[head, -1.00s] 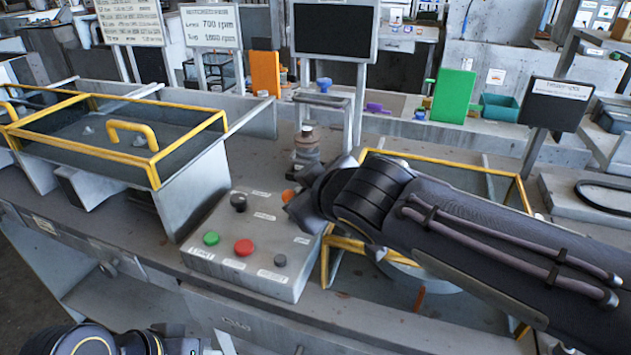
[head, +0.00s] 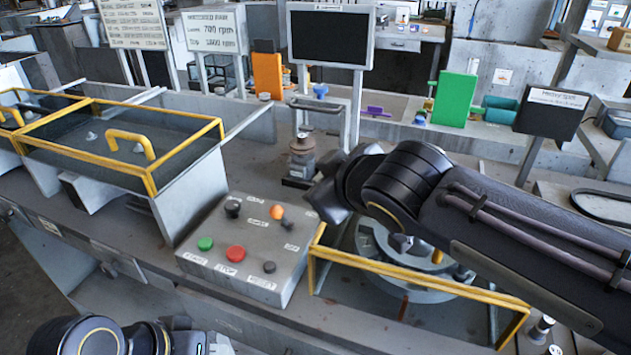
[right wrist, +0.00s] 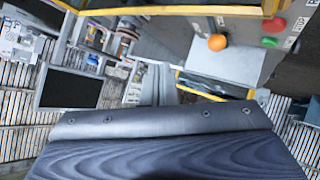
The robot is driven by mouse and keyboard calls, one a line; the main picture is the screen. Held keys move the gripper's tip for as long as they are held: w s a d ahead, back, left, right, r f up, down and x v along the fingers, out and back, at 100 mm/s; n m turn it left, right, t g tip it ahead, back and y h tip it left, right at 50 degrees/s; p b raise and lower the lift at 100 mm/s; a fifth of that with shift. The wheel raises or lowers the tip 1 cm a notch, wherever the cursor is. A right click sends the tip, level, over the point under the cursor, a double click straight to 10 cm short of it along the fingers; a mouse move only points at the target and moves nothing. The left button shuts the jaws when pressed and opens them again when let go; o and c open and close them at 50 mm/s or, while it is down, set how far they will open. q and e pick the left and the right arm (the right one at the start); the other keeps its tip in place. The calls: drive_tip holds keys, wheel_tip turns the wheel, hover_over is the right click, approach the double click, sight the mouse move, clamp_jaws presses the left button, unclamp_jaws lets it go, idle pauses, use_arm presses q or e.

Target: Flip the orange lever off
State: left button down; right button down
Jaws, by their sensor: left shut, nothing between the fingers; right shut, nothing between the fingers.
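My left gripper (head: 212,344) is shut and empty at the bottom edge of the head view, mostly cut off.
A yellow-edged box (head: 150,185) stands left.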

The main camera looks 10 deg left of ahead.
drive_tip(key=s, duration=0.1)
drive_tip(key=s+r, duration=0.2)
drive_tip(key=shift+s+d, duration=0.3)
drive_tip(key=shift+s, duration=0.05)
use_arm(q)
drive_tip(key=shift+s+a+f, duration=0.15)
drive_tip(key=shift+a, duration=0.2)
use_arm(e)
drive_tip(key=v, duration=0.3)
drive_tip(key=shift+s+d, duration=0.25)
drive_tip(key=shift+d, duration=0.15)
drive_tip(key=shift+f, duration=0.1)
